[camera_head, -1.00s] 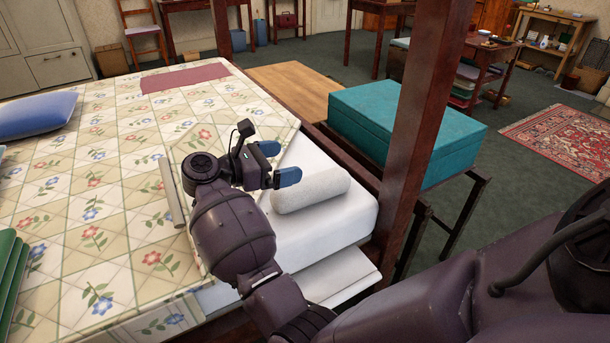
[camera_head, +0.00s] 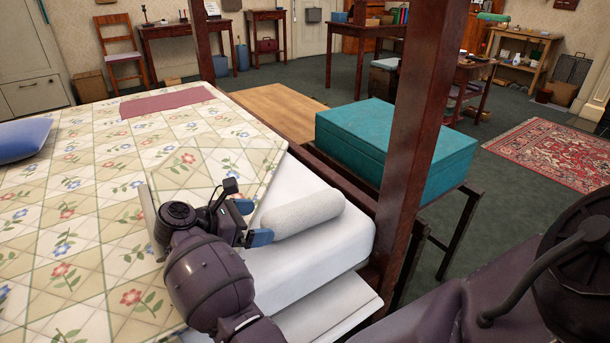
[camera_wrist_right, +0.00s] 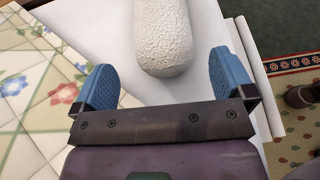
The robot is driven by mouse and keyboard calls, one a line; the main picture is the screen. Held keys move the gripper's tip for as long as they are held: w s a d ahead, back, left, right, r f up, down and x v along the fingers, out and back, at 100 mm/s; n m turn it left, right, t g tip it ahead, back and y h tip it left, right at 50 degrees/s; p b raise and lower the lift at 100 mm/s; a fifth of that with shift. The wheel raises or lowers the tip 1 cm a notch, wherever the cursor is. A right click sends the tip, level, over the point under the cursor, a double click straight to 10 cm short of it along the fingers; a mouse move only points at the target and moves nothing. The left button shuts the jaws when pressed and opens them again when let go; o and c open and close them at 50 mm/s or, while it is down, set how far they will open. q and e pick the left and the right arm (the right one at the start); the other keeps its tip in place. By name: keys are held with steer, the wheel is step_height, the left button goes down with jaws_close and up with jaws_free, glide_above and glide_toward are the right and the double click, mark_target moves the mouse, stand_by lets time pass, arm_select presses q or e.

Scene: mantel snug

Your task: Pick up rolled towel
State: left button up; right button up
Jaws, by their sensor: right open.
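The rolled towel (camera_head: 303,213) is a whitish, rough-textured roll lying on the bare white part of the bed (camera_head: 300,262). In the right wrist view the towel (camera_wrist_right: 163,38) shows its near end just ahead of the fingers and roughly between their lines. My right gripper (camera_head: 252,222) is open, with blue fingertips close to the towel's near left end. In the wrist view the right gripper (camera_wrist_right: 157,84) is empty, its two blue pads spread wide. My left gripper is not in view.
A dark wooden bedpost (camera_head: 417,110) stands right of the towel. A teal box (camera_head: 440,150) sits on a stand beyond the bed's edge. The folded-back floral quilt (camera_head: 235,160) lies left of the towel. A blue pillow (camera_head: 22,140) is far left.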

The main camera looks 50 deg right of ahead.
mark_target(275, 218)
steer(key=d, duration=0.1)
steer(key=s+d, duration=0.1)
steer(key=d+p, duration=0.1)
steer(key=d, duration=0.1)
steer(key=shift+s+f, duration=0.25)
steer(key=shift+s, duration=0.05)
steer(key=shift+d+f, duration=0.25)
steer(key=shift+f, duration=0.05)
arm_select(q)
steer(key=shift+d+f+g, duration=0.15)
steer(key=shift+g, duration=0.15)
arm_select(e)
steer(key=shift+s, duration=0.1)
steer(key=c, duration=1.1)
steer(key=shift+o, duration=0.2)
steer(key=shift+r, duration=0.1)
steer(key=shift+r, duration=0.1)
